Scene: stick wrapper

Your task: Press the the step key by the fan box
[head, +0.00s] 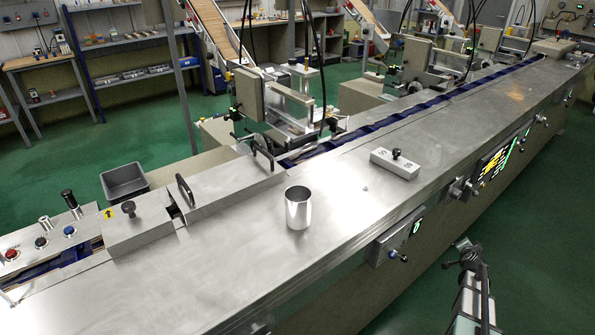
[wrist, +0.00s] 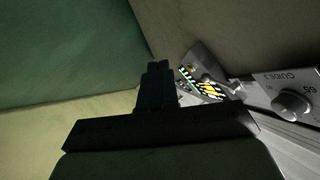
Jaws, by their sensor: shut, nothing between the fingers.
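I cannot make out a step key or a box marked as a fan box in either view. A metal box with a small green display (head: 396,237) and a dark knob is on the machine's front face in the head view. A lit yellow and green screen panel (head: 494,165) is farther right along that face; it also shows in the wrist view (wrist: 208,88). My gripper (head: 465,248) is at the lower right, apart from the front face, over the green floor. In the wrist view its dark fingers (wrist: 158,70) are together with nothing between them.
A plate marked GUIDE 3 with a round knob (wrist: 291,104) is at the right of the wrist view. A metal cup (head: 298,208) and a block with a black knob (head: 395,163) stand on the steel top. Green floor in front of the machine is clear.

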